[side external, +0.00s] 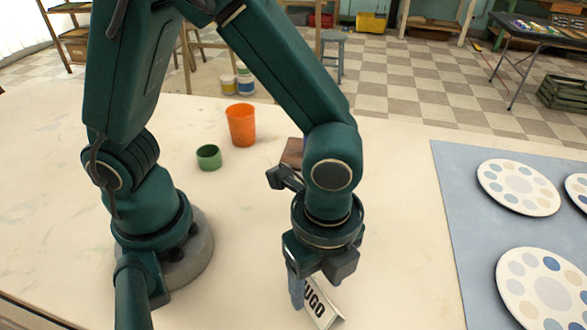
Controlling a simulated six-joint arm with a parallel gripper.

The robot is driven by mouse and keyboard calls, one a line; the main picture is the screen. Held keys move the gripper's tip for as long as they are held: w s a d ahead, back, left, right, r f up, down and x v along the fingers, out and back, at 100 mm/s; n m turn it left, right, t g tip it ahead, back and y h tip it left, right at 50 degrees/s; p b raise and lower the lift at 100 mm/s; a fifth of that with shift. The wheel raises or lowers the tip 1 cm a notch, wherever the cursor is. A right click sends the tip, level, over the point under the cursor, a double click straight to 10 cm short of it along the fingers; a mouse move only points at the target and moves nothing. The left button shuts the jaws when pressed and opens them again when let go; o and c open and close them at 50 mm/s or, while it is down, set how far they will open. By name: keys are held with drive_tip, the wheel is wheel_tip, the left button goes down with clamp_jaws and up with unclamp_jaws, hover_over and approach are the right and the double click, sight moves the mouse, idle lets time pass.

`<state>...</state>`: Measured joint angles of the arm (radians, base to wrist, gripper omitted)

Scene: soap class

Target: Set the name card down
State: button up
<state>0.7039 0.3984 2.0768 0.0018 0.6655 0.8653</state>
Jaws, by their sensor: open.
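The name card (318,306) is a white folded card with dark letters, of which "UGO" shows. It appears to stand tent-like on the pale table (400,225), near the front middle. My gripper (312,290) is right above and around the card's upper left part, pointing down. A blue-grey finger shows at the card's left side; the other finger is hidden. The jaws are open. The gripper covers part of the card, and I cannot tell whether a finger touches it.
An orange cup (241,125) and a small green bowl (208,157) stand farther back. A brown block (293,152) is partly hidden behind my arm. A blue-grey mat (455,190) with round white palettes (518,187) lies at right. Table between card and mat is clear.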

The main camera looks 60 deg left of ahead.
sight(318, 285)
wheel_tip(318, 285, up, 10)
drive_tip(key=a+r+n+t, duration=0.3)
drive_tip(key=a+n+t, duration=0.2)
drive_tip(key=a+n, duration=1)
drive_tip(key=n, duration=0.3)
drive_tip(key=shift+s+r+t, duration=0.15)
drive_tip(key=shift+s+t, duration=0.1)
drive_tip(key=shift+t, duration=0.05)
